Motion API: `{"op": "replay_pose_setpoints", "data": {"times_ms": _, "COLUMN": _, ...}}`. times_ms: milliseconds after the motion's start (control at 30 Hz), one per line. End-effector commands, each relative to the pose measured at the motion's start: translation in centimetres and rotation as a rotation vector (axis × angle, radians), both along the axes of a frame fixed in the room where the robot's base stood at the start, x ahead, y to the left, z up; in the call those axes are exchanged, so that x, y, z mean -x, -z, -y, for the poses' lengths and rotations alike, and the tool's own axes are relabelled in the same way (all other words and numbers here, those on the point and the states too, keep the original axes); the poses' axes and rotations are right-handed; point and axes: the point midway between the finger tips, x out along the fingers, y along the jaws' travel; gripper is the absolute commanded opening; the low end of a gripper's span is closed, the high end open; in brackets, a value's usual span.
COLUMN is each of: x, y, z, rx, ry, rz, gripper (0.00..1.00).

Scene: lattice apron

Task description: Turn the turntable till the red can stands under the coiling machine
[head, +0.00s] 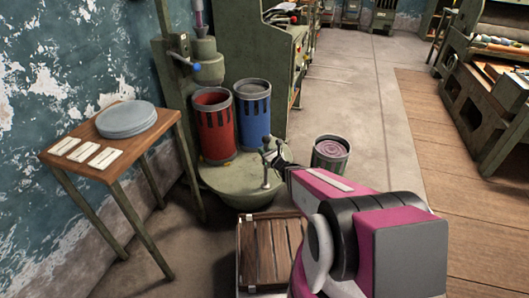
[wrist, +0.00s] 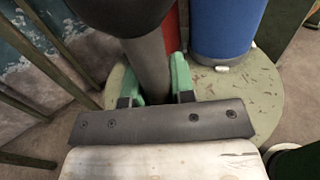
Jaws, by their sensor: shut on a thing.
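The turntable (head: 228,184) is a round green disc low on the floor. The red can (head: 217,132), tall and slotted, stands at its back left; the blue can (head: 254,122) stands beside it to the right. The green coiling machine (head: 204,52) rises behind the red can, with its head above and slightly left of that can's open top. My gripper (head: 270,152) is at the turntable's front right, shut on an upright grey post (wrist: 151,67). In the wrist view its green fingers flank the post. The red can is mostly hidden there; the blue can (wrist: 225,22) shows behind.
A small wooden table (head: 60,150) with stacked grey discs stands at left. A dark open can (head: 331,153) stands on the floor right of my gripper. A slatted wooden crate (head: 262,255) lies in front of the turntable.

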Motion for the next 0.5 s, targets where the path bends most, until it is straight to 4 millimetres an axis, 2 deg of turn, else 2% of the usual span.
{"op": "replay_pose_setpoints", "data": {"times_ms": 67, "x": -0.14, "y": -0.01, "z": 0.08, "rx": -0.001, "ry": 0.003, "rz": 0.0, "gripper": 0.0}}
{"op": "replay_pose_setpoints", "data": {"times_ms": 100, "x": -0.14, "y": -0.01, "z": 0.08, "rx": -0.001, "ry": 0.003, "rz": 0.0, "gripper": 0.33}}
{"op": "replay_pose_setpoints", "data": {"times_ms": 167, "x": -0.12, "y": -0.01, "z": 0.08, "rx": -0.001, "ry": 0.003, "rz": 0.0, "gripper": 0.48}}
{"op": "replay_pose_setpoints", "data": {"times_ms": 500, "x": 0.24, "y": -0.03, "z": 0.25, "rx": -0.001, "ry": 0.002, "rz": -0.001, "gripper": 0.48}}
